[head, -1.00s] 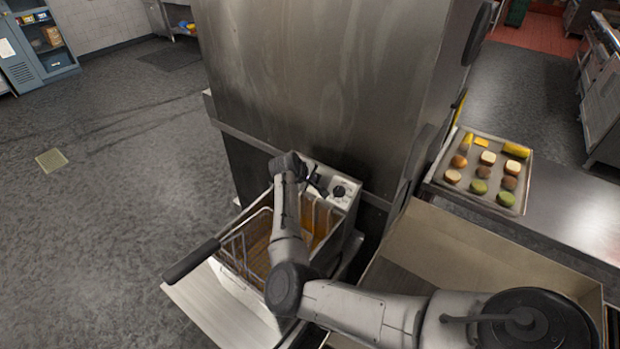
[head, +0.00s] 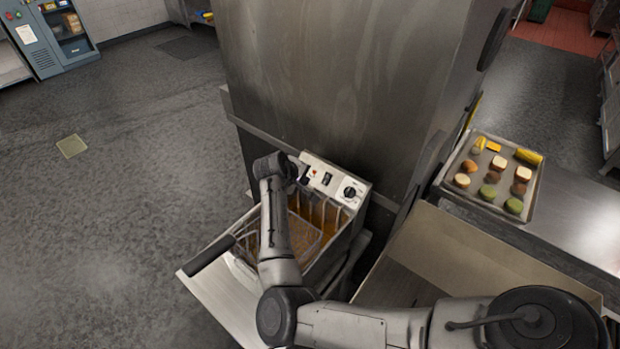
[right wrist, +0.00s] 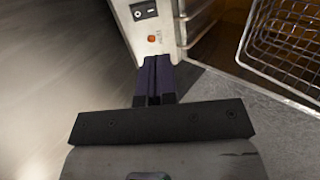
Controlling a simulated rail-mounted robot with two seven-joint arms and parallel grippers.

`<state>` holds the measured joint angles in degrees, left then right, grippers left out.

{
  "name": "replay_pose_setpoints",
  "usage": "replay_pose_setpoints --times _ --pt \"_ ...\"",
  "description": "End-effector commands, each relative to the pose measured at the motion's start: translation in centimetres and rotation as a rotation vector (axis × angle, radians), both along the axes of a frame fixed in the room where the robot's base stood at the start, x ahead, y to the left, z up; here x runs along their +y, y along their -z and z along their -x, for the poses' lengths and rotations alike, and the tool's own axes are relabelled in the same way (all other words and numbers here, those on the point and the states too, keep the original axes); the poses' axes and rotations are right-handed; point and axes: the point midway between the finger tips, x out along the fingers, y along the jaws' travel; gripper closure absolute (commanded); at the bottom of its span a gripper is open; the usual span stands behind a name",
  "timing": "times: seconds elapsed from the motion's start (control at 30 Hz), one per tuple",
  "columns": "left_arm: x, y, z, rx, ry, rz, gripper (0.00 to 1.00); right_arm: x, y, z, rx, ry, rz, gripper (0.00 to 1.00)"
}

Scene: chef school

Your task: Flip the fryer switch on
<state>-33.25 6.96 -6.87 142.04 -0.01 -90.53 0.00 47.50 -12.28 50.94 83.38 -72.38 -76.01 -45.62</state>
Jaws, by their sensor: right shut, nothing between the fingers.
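The fryer (head: 345,232) has a white control panel (head: 338,184) at its back, with a black rocker switch (head: 327,179), an orange light and a round black knob (head: 350,192). The switch (right wrist: 144,10) also shows in the right wrist view, at the top; I cannot tell its position for sure. My right gripper (head: 305,180) is shut and empty at the panel's left end. In the right wrist view its dark fingertips (right wrist: 156,62) are just below the orange light (right wrist: 152,39), apart from the switch. My left gripper is out of view.
A wire basket (head: 303,236) sits in the fryer, its black handle (head: 208,256) sticking out left. A tall steel cabinet (head: 340,80) stands right behind the panel. A food tray (head: 460,194) lies on the counter at right. Open floor is at left.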

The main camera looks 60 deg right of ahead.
Motion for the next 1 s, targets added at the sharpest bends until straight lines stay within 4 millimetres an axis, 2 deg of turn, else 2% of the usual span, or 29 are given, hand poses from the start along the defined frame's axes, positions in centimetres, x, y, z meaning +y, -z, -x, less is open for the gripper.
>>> replay_pose_setpoints --times 0.27,1.0 --pt "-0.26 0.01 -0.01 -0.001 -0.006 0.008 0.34 1.32 -1.01 -0.10 0.000 0.000 -0.001 1.00" --pt "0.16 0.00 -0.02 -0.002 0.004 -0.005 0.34 1.34 -1.08 -0.09 -0.013 0.014 0.001 1.00"
